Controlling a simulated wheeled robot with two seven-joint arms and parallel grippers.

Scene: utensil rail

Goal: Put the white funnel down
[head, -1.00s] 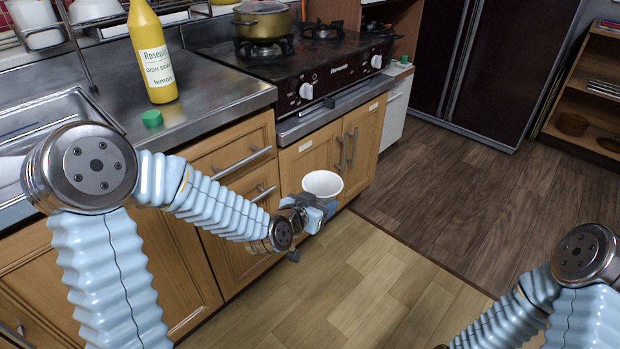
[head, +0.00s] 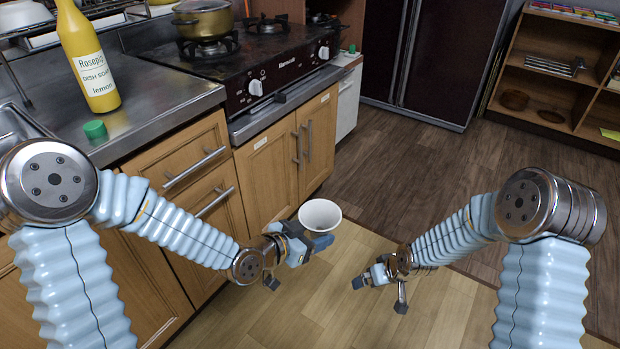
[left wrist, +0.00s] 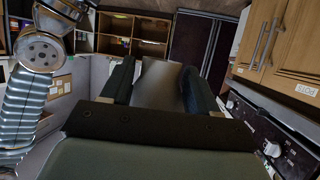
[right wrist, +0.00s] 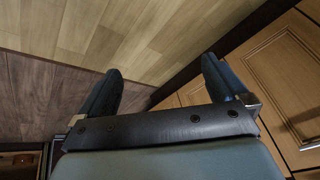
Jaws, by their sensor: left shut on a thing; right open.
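The white funnel (head: 320,214) is in the head view, wide mouth up, above the floor in front of the wooden cabinets. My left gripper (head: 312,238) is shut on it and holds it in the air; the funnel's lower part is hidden. In the left wrist view a shaded greyish surface (left wrist: 158,85) fills the space between the fingers. My right gripper (head: 379,296) is open and empty, to the right of the funnel and lower in the picture. The right wrist view shows its fingers apart with floor and cabinet beyond.
The steel counter (head: 160,88) holds a yellow dish soap bottle (head: 92,65) and a green cap (head: 95,129). The stove (head: 270,60) carries a brass pot (head: 203,20). A dark fridge (head: 430,60) and a wooden shelf (head: 560,85) stand behind. The floor between is clear.

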